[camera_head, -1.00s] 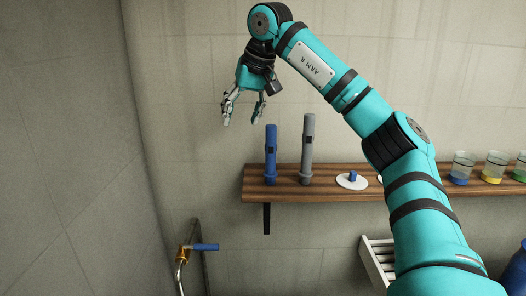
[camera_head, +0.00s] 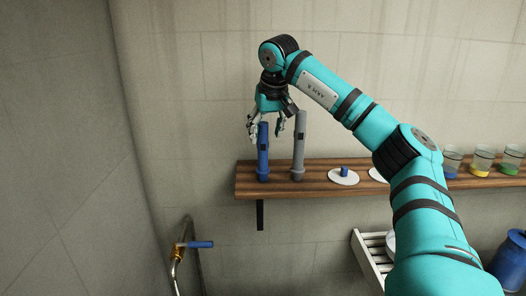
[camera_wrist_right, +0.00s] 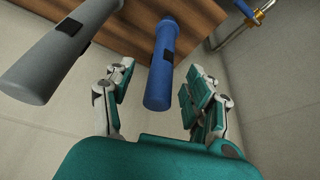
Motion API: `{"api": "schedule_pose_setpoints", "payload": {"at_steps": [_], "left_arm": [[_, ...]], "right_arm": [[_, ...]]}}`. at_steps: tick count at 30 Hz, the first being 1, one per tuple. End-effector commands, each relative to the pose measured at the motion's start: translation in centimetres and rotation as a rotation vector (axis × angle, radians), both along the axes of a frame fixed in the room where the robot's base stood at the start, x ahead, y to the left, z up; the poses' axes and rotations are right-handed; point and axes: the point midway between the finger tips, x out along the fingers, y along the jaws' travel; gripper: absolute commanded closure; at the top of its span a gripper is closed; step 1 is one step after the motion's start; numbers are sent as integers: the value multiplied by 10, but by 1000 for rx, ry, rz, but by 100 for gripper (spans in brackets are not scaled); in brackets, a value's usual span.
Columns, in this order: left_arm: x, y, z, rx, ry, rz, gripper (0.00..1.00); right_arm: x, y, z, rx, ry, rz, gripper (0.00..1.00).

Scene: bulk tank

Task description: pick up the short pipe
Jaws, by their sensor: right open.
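The short pipe is the blue one (camera_head: 263,155), standing upright on the wooden shelf beside a taller grey pipe (camera_head: 298,150). My right gripper (camera_head: 266,132) is open at the upper part of the blue pipe. In the right wrist view the blue pipe (camera_wrist_right: 160,75) lies between the spread fingers of my right gripper (camera_wrist_right: 155,95), with no finger seen touching it. The grey pipe (camera_wrist_right: 45,65) is outside the fingers, to the left. My left gripper is not in view.
The wooden shelf (camera_head: 400,187) also holds white discs, one with a small blue piece (camera_head: 344,171), and several cups with coloured contents (camera_head: 480,160). A tap with a blue handle (camera_head: 200,244) is below left. A white rack (camera_head: 370,262) and a blue container (camera_head: 510,262) are below right.

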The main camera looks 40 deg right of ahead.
Motion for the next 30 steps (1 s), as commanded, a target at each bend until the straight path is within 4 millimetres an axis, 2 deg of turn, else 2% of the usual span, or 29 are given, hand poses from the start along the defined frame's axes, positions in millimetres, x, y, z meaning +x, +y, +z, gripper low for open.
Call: {"api": "schedule_pose_setpoints", "payload": {"at_steps": [7, 12, 20, 30], "left_arm": [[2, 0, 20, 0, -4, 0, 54], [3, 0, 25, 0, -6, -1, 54], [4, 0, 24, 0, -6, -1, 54], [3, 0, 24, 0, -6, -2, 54]], "right_arm": [[8, -2, -26, 0, 5, 0, 45], [15, -5, -46, 1, 1, -2, 45], [16, -5, -50, 1, -1, -1, 45], [17, -5, -49, 1, -1, -1, 90]]}}
